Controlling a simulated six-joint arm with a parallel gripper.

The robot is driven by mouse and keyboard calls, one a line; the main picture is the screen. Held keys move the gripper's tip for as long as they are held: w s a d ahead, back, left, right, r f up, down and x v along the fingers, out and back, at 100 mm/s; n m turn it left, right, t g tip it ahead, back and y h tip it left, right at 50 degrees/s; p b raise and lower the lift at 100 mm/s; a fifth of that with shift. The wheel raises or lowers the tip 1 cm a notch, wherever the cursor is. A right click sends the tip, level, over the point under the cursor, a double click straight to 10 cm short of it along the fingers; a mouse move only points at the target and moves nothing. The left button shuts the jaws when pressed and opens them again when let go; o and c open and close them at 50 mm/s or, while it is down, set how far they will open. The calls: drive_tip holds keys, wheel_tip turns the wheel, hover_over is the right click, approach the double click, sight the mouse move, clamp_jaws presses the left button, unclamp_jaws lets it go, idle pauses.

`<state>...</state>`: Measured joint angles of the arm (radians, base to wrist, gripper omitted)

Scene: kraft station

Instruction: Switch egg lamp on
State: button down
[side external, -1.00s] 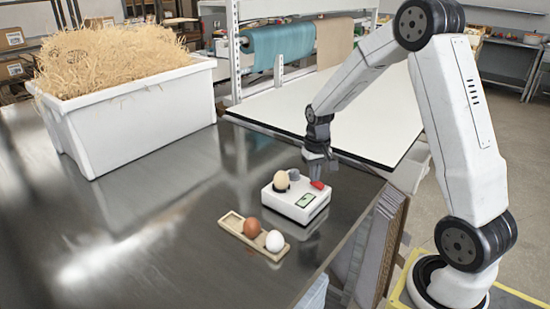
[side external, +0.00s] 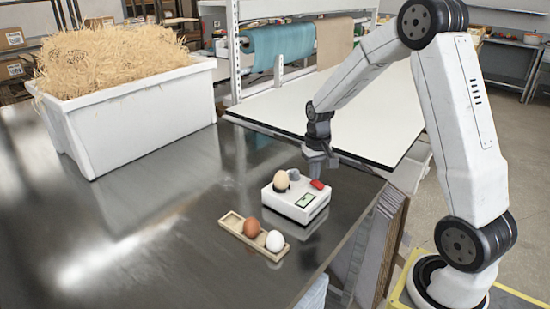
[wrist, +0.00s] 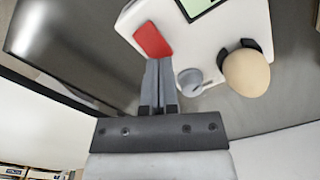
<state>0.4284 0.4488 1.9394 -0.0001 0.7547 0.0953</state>
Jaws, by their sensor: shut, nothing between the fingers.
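The egg lamp is a white box (side external: 289,208) on the steel table. It carries a pale tan egg (side external: 281,181) in a dark holder, a red rocker switch (side external: 317,184), a grey knob and a green display (side external: 306,200). In the wrist view the red switch (wrist: 152,40) lies just beyond the fingertips, with the grey knob (wrist: 191,79) to their right and the egg (wrist: 246,73) farther right. My gripper (wrist: 157,62) is shut and empty, above the lamp's back edge. I cannot tell whether the fingertips touch the switch.
A wooden tray (side external: 229,222) with a brown egg (side external: 252,227) and a white egg (side external: 275,241) lies in front of the lamp. A white bin (side external: 140,120) of straw stands at the back left. A white board (side external: 385,120) lies behind. The table's left middle is clear.

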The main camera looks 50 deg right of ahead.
drive_tip(key=shift+r, duration=2.85)
drive_tip(key=s+a+n, duration=0.1)
drive_tip(key=a, duration=0.2)
drive_tip(key=s+a+f+n, duration=0.1)
drive_tip(key=a, duration=0.2)
drive_tip(key=s+a+f+t, duration=0.1)
drive_tip(key=a, duration=0.2)
drive_tip(key=shift+n, duration=0.4)
drive_tip(key=s+a+f+n+t, duration=0.1)
drive_tip(key=s+a+f+n, duration=0.2)
drive_tip(key=s+a, duration=0.4)
drive_tip(key=shift+a+t, duration=0.3)
drive_tip(key=shift+a, duration=0.4)
drive_tip(key=shift+w+d+r, duration=0.1)
drive_tip(key=shift+r, duration=0.05)
